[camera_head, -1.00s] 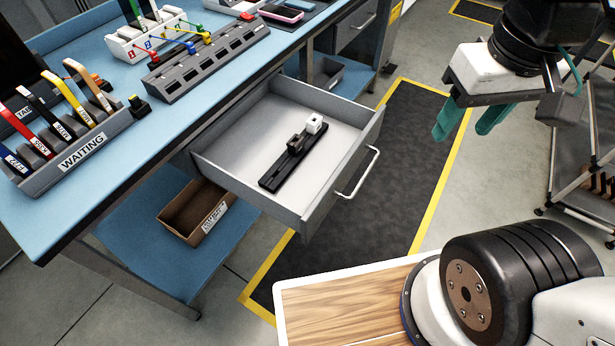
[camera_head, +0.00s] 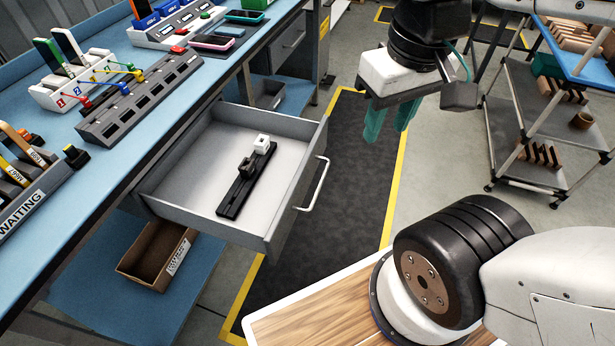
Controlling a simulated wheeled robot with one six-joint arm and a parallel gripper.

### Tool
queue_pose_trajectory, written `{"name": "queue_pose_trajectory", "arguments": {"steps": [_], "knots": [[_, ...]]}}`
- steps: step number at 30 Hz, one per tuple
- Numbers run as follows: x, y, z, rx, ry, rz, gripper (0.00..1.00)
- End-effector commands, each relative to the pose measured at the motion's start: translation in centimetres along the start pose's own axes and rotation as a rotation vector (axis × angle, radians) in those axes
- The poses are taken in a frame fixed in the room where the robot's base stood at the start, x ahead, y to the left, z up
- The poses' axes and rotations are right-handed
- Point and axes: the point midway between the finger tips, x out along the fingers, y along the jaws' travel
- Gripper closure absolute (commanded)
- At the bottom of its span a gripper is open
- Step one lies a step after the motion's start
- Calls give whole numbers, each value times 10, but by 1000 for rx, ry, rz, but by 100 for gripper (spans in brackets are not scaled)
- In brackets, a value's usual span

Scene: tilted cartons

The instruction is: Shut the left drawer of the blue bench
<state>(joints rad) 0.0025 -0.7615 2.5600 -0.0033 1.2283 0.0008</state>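The blue bench (camera_head: 98,178) runs along the left side of the view. Its left drawer (camera_head: 225,226) is pulled well out, with a silver bar handle (camera_head: 315,184) on its front. A black rail with a small white block (camera_head: 246,180) lies inside the drawer. My gripper (camera_head: 386,122) hangs to the right of the drawer and beyond its handle, apart from it. Its two teal fingers point down and have a small gap between them, with nothing seen in it.
A closed drawer (camera_head: 287,42) sits farther along the bench. A cardboard bin (camera_head: 150,255) stands on the lower shelf. A dark floor mat (camera_head: 335,190) with yellow edges lies beside the bench. A shelf cart (camera_head: 525,140) stands at the right. My wooden-topped base is at the bottom.

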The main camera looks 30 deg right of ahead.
Motion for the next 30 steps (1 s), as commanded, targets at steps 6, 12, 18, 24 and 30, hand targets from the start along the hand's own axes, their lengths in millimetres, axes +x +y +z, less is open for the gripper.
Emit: {"name": "queue_pose_trajectory", "arguments": {"steps": [6, 12, 18, 24, 30], "knots": [[18, 18, -4, 93, -92, 6, 100], [54, 40, -19, 278, -284, -64, 100], [92, 55, -38, 513, -450, -220, 100], [135, 72, -60, 780, -584, -414, 100], [185, 94, -83, 1079, -687, -631, 100]]}}
